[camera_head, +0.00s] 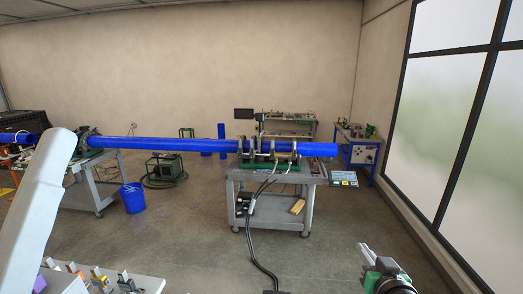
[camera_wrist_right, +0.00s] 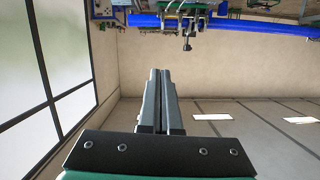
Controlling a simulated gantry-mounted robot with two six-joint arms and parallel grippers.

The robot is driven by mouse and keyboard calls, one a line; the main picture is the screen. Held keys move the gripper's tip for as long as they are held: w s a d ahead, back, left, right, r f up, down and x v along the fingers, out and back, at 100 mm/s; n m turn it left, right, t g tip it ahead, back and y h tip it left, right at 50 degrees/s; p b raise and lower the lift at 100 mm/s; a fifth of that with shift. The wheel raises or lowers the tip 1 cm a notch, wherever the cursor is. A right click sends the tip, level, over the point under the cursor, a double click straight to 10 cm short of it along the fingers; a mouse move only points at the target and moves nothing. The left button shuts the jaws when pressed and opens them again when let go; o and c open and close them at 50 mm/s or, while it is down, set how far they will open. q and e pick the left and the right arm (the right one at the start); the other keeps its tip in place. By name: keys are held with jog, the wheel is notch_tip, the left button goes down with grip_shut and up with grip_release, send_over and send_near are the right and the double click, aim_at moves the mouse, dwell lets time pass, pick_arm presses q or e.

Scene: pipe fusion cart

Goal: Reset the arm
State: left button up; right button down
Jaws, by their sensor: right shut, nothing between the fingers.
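My right gripper (camera_head: 366,251) is at the lower right of the head view, over bare floor and well short of the cart. Its two fingers lie close together in the right wrist view (camera_wrist_right: 161,78), shut with nothing between them. The pale arm link at the left of the head view is mine. The left gripper does not show. The long blue pipe (camera_head: 180,144) runs across to the clamp machine (camera_head: 262,152) on the grey fusion cart (camera_head: 276,177). The pipe also shows at the top of the right wrist view (camera_wrist_right: 240,25).
A blue bucket (camera_head: 133,197) stands on the floor at the left. A black cable (camera_head: 253,238) runs down from the cart. A bench with several small tools (camera_head: 99,280) is at the lower left. A large window (camera_head: 447,90) is at the right.

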jog(key=s+a+r+n+t+y, duration=0.1)
jog(key=s+a+r+t, duration=0.1)
jog(key=r, duration=0.6)
jog(key=s+a+r+t, duration=0.2)
jog(key=a+r, duration=0.1)
jog(key=r, duration=0.5)
jog(key=s+a+r+n+t+y+p, duration=0.1)
jog(key=s+r+t, duration=0.7)
jog(key=s+r, duration=1.3)
jog(key=shift+s+a+n+y, duration=0.3)
jog(key=shift+s+a+y, duration=0.2)
jog(key=shift+a+y, duration=0.15)
